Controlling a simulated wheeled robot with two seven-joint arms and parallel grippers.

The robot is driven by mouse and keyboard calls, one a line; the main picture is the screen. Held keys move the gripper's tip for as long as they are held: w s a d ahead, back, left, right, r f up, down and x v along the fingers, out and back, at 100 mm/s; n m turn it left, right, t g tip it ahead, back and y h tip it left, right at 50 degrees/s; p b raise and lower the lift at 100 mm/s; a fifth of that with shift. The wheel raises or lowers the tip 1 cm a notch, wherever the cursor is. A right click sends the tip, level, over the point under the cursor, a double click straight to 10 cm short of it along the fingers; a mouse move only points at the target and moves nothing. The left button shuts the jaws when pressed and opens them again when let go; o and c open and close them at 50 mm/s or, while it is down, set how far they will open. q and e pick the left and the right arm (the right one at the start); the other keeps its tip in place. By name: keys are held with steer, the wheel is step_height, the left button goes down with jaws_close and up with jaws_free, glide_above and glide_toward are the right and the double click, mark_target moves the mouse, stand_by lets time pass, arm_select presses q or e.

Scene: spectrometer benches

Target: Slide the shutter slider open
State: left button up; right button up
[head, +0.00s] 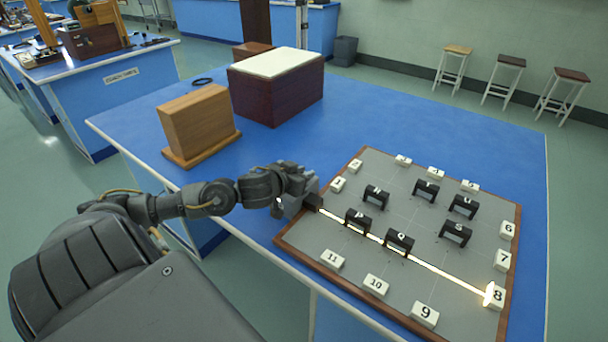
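My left gripper (306,194) is at the left edge of the grey board, over a small dark grey housing (292,207). The fingers overlap this housing, so I cannot tell whether they are open, shut or touching a slider. The shutter slider itself cannot be made out; it may be hidden by the gripper. A bright beam (446,277) starts beside the gripper, passes through two black arches (399,241) and ends on white block 8 (497,297), where a bright spot glows. My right gripper is not in view.
The brown-rimmed grey board (408,295) holds several black arches and numbered white blocks. A wooden block on a base (196,122) and a dark red box with a pale top (277,92) stand behind on the blue bench (400,110). The bench's back right is clear.

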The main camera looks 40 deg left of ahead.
mark_target(286, 196)
arm_select(q)
steer(key=o, duration=0.3)
steer(key=shift+w, duration=0.15)
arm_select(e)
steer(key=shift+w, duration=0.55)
arm_select(q)
steer(key=v, duration=0.8)
steer(key=shift+s, duration=0.25)
steer(key=shift+v, duration=1.2)
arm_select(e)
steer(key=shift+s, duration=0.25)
arm_select(q)
steer(key=shift+w+d, duration=0.1)
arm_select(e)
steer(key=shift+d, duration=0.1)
